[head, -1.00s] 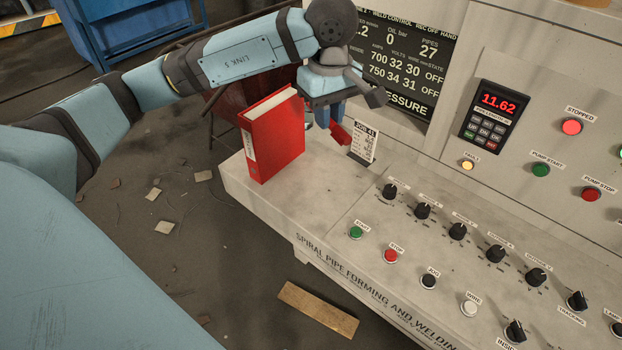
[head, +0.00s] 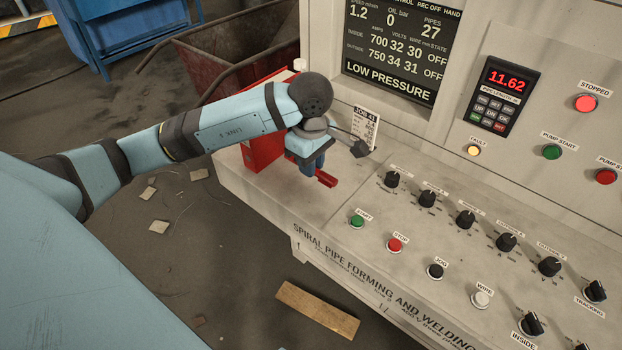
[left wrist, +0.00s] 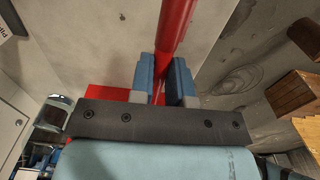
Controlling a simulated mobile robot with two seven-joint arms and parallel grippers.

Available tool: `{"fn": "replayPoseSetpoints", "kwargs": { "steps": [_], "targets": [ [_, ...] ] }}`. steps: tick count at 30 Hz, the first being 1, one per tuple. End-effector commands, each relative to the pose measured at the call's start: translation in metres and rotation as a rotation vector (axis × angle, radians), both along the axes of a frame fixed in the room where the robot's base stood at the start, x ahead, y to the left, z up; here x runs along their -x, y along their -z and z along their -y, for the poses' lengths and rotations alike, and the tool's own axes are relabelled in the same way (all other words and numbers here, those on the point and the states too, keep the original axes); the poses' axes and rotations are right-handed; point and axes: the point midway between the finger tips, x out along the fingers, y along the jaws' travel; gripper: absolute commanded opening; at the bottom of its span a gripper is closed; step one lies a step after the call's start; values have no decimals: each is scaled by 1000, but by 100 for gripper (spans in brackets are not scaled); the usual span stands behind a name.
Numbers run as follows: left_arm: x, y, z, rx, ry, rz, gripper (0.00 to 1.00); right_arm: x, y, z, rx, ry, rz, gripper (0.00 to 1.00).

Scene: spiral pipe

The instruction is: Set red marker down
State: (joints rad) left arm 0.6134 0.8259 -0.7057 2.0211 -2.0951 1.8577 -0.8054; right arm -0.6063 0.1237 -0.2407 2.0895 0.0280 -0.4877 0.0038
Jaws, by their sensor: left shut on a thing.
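The red marker (head: 326,178) is in my left gripper (head: 312,170), low over the left part of the console's ledge (head: 300,205). I cannot tell whether the marker touches the ledge. In the left wrist view the red marker (left wrist: 176,30) runs up from between the two blue fingers of my left gripper (left wrist: 166,75), which are shut on it. The gripper hides part of the marker. My right gripper is in neither view.
A red binder (head: 258,150) stands on the ledge just behind my left arm, partly hidden by it. A job card (head: 365,126) stands behind the gripper. Knobs and buttons, such as the green start button (head: 357,221), lie to the right.

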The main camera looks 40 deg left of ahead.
Motion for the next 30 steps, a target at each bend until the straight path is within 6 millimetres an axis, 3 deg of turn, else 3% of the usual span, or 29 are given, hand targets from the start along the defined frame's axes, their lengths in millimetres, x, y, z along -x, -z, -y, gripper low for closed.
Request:
{"fn": "replayPoseSetpoints", "kwargs": {
  "steps": [5, 13, 25, 26, 27, 28, 30],
  "targets": [
    [0, 11, 0, 1, 1, 0, 0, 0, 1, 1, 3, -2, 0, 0],
    [0, 48, 0, 1, 1, -1, 0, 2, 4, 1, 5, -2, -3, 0],
    [0, 55, 0, 0, 2, 2, 0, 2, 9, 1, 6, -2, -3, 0],
    [0, 53, 0, 0, 1, 2, 23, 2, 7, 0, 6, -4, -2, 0],
    [0, 53, 0, 0, 1, 2, 33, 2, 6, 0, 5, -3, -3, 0],
    [0, 53, 0, 0, 1, 2, 40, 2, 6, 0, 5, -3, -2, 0],
    [0, 53, 0, 0, 1, 1, 42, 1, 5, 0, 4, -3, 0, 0]
  ]
}}
